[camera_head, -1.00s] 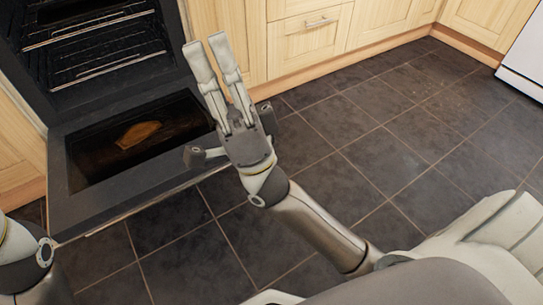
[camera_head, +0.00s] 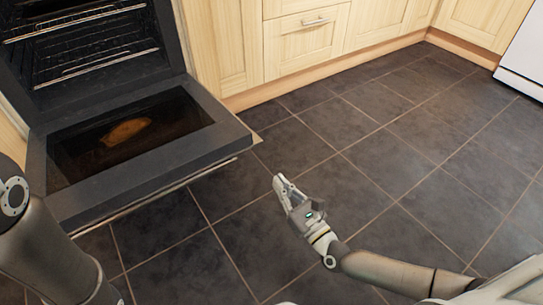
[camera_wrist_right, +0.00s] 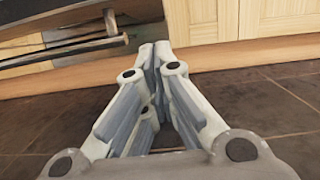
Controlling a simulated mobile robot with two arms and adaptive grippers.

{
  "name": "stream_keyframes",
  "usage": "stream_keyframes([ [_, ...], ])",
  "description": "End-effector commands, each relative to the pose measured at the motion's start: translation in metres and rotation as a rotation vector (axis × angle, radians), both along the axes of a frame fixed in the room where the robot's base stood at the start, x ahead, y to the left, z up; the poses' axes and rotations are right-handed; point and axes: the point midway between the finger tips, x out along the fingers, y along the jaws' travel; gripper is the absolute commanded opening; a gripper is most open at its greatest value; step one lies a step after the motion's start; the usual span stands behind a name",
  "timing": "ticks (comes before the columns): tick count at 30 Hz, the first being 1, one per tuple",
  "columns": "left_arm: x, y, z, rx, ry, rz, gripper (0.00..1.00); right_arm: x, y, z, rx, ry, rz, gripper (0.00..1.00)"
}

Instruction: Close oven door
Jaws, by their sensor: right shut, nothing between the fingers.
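The oven door (camera_head: 170,165) hangs open, folded down and roughly flat, with a dark glass pane (camera_head: 125,140) in its middle. Its handle bar (camera_head: 150,200) runs along the underside of the front edge. My right gripper (camera_head: 278,182) is shut and empty, to the right of the door's front corner and apart from it. In the right wrist view its fingertips (camera_wrist_right: 155,48) meet, with the door edge and handle bar (camera_wrist_right: 65,50) at the upper left. My left arm shows at the lower left of the head view; its fingers are out of view.
The oven cavity (camera_head: 85,45) holds wire racks. Light wood cabinets (camera_head: 310,40) stand to the right of the oven. A white appliance (camera_head: 525,55) is at the far right. The dark tiled floor (camera_head: 400,140) is clear.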

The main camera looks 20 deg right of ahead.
Motion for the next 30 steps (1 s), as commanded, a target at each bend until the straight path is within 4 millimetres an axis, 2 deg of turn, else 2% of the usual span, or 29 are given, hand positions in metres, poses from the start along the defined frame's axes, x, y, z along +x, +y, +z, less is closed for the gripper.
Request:
stream_keyframes([
  [3, -0.003, 0.000, -0.001, 0.000, -0.007, 0.000, 0.27, 0.001, -0.006, -0.012, 0.036, 0.035, 0.000, 0.00],
  [8, -0.003, 0.000, -0.009, 0.000, -0.006, 0.000, 0.27, 0.016, -0.002, -0.011, 0.043, 0.036, -0.001, 0.00],
  [20, -0.002, 0.000, -0.041, 0.000, -0.006, 0.000, 0.27, 0.095, 0.021, 0.002, 0.043, 0.033, 0.000, 0.00],
  [24, -0.002, 0.000, -0.033, 0.000, -0.005, 0.001, 0.27, 0.096, 0.021, 0.028, 0.042, 0.035, 0.002, 0.00],
  [30, -0.003, 0.000, -0.029, 0.001, -0.009, 0.000, 0.27, 0.097, 0.021, 0.042, 0.039, 0.036, 0.001, 0.00],
])
